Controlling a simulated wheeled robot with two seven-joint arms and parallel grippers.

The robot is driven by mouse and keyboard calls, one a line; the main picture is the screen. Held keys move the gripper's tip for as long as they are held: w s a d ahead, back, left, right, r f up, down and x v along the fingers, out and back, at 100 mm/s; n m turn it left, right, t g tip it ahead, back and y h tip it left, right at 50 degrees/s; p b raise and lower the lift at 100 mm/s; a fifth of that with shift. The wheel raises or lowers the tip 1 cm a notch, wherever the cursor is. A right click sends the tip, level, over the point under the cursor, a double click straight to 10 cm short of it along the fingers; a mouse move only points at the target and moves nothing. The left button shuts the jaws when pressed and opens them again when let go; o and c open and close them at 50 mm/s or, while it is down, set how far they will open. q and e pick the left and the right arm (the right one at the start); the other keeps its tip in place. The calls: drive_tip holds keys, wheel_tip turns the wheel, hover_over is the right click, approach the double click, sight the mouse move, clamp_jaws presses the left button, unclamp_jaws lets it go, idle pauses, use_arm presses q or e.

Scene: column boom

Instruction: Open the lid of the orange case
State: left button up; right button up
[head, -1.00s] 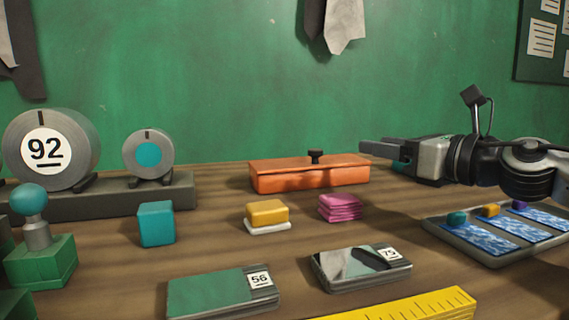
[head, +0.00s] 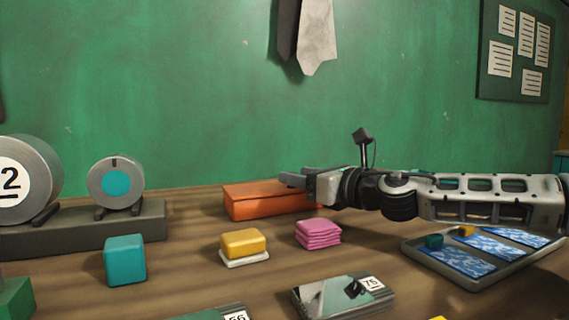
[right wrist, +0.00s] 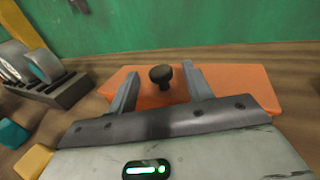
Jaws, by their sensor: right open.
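The orange case (head: 262,201) sits at the back of the table against the green wall, its lid down. In the head view my right gripper and arm cover its right part and its knob. In the right wrist view the case (right wrist: 240,85) lies ahead, with a dark round knob (right wrist: 161,77) on the lid. My right gripper (head: 290,179) is open; in the right wrist view its two fingers (right wrist: 161,82) point at the case with the knob between them. I cannot tell whether they touch it. My left gripper is not in view.
Pink cloths (head: 318,234) and a yellow block (head: 243,242) lie in front of the case. A teal cube (head: 125,260) and grey rolls on a grey stand (head: 80,229) are at left. A grey tray (head: 470,282) lies under my right arm.

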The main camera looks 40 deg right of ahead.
sight(285, 186)
drive_tip(key=shift+w+r+p, duration=0.1)
drive_tip(key=shift+w+p, duration=0.65)
drive_tip(key=shift+w, duration=0.5)
drive_tip(key=shift+w+a+f+b, duration=0.1)
drive_tip(key=shift+w+f+b, duration=0.1)
drive_tip(key=shift+b, duration=0.1)
drive_tip(key=shift+w+a+r, duration=0.1)
drive_tip(key=shift+w, duration=0.8)
drive_tip(key=shift+c, duration=0.3)
drive_tip(key=shift+r, duration=0.1)
clamp_jaws()
